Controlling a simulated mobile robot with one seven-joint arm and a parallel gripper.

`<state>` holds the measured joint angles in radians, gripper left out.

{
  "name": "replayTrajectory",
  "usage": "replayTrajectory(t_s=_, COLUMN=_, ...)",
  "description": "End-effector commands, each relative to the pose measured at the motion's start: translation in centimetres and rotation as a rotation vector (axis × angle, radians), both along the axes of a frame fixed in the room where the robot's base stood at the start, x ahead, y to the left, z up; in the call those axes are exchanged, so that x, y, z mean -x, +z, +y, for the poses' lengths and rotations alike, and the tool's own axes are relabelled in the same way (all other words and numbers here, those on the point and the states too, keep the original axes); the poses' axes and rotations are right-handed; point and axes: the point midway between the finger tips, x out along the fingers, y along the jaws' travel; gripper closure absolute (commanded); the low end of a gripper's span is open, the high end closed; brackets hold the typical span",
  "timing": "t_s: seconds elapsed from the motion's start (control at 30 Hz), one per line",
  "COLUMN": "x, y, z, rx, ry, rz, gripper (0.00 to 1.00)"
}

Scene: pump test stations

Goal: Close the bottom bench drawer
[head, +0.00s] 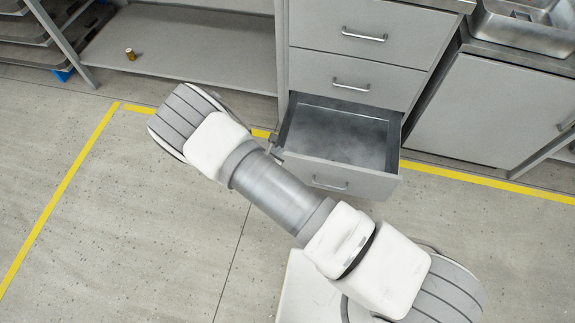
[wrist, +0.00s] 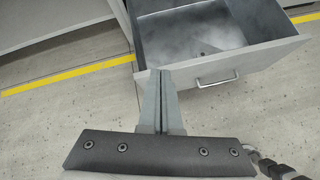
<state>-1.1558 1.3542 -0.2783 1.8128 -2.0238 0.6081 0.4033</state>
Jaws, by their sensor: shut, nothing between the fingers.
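The bottom bench drawer (head: 345,178) is pulled out under two shut drawers in the head view. Its inside is grey and looks empty. The open drawer (wrist: 262,62) also shows at the top of the wrist view, with its bar handle (wrist: 217,80) on the front. My gripper (wrist: 160,75) is shut and empty. In the head view my arm hides most of the gripper, beside the drawer's left side.
Two shut drawers (head: 352,75) are above the open one. A cabinet with a sink basin (head: 525,22) stands at right. A shelf (head: 190,50) with a small can (head: 130,54) is at left. Yellow tape (head: 62,190) marks the floor. The floor at left is clear.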

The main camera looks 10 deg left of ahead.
Motion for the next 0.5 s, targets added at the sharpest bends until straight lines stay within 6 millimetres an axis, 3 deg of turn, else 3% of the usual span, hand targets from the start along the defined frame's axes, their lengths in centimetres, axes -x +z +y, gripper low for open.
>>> replayTrajectory(t_s=0.03, x=1.2, y=-3.0, z=0.2, rx=0.041, ry=0.067, rz=0.02, gripper=1.0)
replayTrajectory(t_s=0.2, x=3.7, y=-8.1, z=0.4, rx=0.129, ry=0.223, rz=0.066, gripper=1.0)
replayTrajectory(t_s=0.37, x=4.6, y=-9.8, z=0.3, rx=0.158, ry=0.278, rz=0.082, gripper=1.0)
replayTrajectory(t_s=0.5, x=3.9, y=-10.9, z=0.3, rx=0.161, ry=0.282, rz=0.084, gripper=1.0)
